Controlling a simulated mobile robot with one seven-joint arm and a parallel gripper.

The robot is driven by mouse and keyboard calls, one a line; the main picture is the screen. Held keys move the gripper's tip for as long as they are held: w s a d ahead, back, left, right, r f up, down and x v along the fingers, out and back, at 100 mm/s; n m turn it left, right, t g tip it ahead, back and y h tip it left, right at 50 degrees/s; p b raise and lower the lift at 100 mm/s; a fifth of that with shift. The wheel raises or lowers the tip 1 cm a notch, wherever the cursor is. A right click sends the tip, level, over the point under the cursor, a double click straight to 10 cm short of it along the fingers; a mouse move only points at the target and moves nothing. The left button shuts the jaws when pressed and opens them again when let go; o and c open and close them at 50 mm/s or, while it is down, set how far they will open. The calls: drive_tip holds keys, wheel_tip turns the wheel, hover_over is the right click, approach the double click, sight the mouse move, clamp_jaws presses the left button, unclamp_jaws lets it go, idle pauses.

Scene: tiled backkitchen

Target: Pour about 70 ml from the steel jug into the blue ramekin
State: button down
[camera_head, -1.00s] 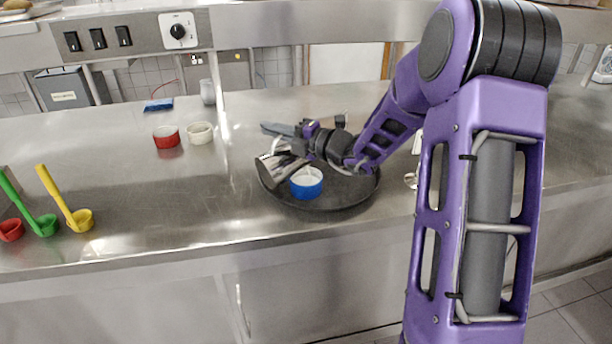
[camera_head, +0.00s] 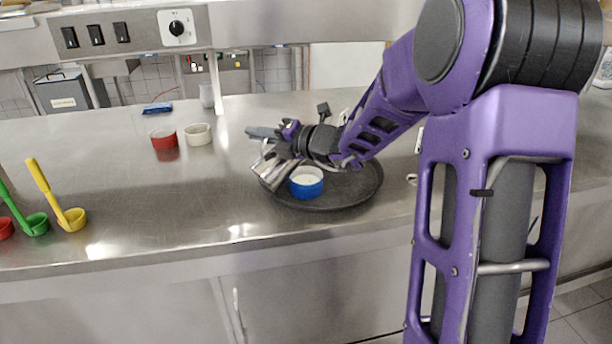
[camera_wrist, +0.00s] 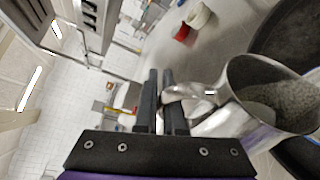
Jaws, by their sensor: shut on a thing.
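The steel jug (camera_head: 271,174) is just left of the blue ramekin and looks tilted in the head view. In the wrist view the jug (camera_wrist: 222,122) shows its wide mouth, with greyish contents inside. My gripper (camera_head: 262,133) is shut on the jug's handle; in the wrist view its dark fingers (camera_wrist: 160,98) close around the handle (camera_wrist: 182,92). The blue ramekin (camera_head: 307,190) stands upright on a round dark tray (camera_head: 345,198); its inside looks pale, and I cannot tell its fill level. No stream is visible now.
A red ramekin (camera_head: 164,140) and a cream ramekin (camera_head: 198,136) stand behind to the left. Yellow (camera_head: 74,219) and green (camera_head: 36,226) ladles lie at the far left. A blue item (camera_head: 157,108) lies at the back.

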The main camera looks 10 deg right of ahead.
drive_tip(key=shift+s+a+f+n+b, duration=0.15)
drive_tip(key=shift+a+f+n+b, duration=0.2)
drive_tip(key=shift+n+b, duration=0.2)
drive_tip(key=shift+s+a+n+h, duration=0.15)
drive_tip(key=shift+a+n+h, duration=0.2)
drive_tip(key=shift+n+h, duration=0.1)
drive_tip(key=shift+f+b, duration=0.1)
drive_tip(key=shift+b, duration=0.3)
drive_tip(key=shift+s+a+f+n+h+b, duration=0.15)
drive_tip(key=shift+a+f+n+h+b, duration=0.05)
drive_tip(key=shift+a+f+n+b, duration=0.2)
drive_tip(key=shift+s+a+f+n+h+b, duration=0.15)
drive_tip(key=shift+f+n+b, duration=0.15)
drive_tip(key=shift+f+b, duration=0.2)
drive_tip(key=s+a+f+n+h, duration=0.2)
drive_tip(key=a+f+n+h, duration=0.1)
drive_tip(key=a+f+n, duration=0.1)
drive_tip(key=shift+a+f+n+t+h, duration=0.3)
drive_tip(key=shift+a+f+n+h, duration=0.1)
drive_tip(key=shift+a+n, duration=0.35)
